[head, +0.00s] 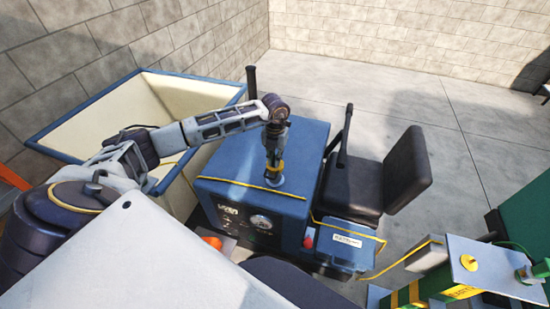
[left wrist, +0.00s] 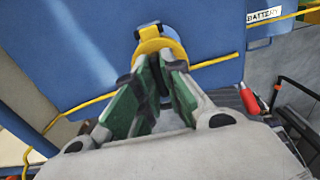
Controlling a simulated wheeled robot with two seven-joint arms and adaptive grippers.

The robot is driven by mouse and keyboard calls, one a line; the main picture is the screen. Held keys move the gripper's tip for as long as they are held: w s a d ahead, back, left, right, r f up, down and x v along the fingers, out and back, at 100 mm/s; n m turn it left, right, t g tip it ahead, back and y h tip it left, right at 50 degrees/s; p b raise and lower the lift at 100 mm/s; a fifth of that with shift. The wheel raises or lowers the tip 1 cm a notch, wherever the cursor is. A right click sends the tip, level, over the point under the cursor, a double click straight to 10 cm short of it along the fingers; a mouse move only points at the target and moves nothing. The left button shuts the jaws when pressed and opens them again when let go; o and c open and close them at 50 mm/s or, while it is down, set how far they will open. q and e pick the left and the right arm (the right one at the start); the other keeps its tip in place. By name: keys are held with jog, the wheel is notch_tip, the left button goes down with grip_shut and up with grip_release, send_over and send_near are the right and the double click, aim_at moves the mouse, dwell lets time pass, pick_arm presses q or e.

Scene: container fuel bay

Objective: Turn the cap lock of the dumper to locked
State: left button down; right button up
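The dumper's blue hood (head: 250,172) carries a yellow cap (head: 280,166) on its top. In the left wrist view the cap (left wrist: 169,46) is a yellow ring with a blue-and-yellow tab at its far edge. My left gripper (head: 273,168) points down onto the cap. In the left wrist view its green-padded fingers (left wrist: 163,73) stand apart, with their tips over the near part of the cap and something dark between them. I cannot tell whether they press on it. The near part of the cap is hidden. My right gripper is not in view.
A black seat (head: 408,170) and a black lever (head: 347,135) stand right of the hood. The blue-rimmed cream skip (head: 190,76) lies left. The concrete floor behind is clear.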

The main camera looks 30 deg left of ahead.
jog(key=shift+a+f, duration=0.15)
pick_arm(q)
jog(key=shift+m+b, duration=0.6)
jog(key=shift+b, duration=0.15)
jog(key=m+b, duration=0.4)
jog(key=shift+f, duration=0.1)
jog(key=m+b, duration=0.3)
jog(key=m, duration=0.1)
jog(key=m+b, duration=0.2)
jog(key=m, duration=0.2)
jog(key=shift+b, duration=0.35)
jog(key=shift+m, duration=0.4)
jog(key=m+b, duration=0.2)
jog(key=shift+m, duration=0.3)
jog(key=shift+m+b, duration=0.3)
jog(key=shift+m, duration=0.4)
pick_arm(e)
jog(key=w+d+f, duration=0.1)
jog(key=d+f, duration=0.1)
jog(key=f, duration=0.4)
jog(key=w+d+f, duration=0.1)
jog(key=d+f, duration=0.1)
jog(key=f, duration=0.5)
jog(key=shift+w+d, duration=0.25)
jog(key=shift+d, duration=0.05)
pick_arm(q)
jog(key=shift+r, duration=0.2)
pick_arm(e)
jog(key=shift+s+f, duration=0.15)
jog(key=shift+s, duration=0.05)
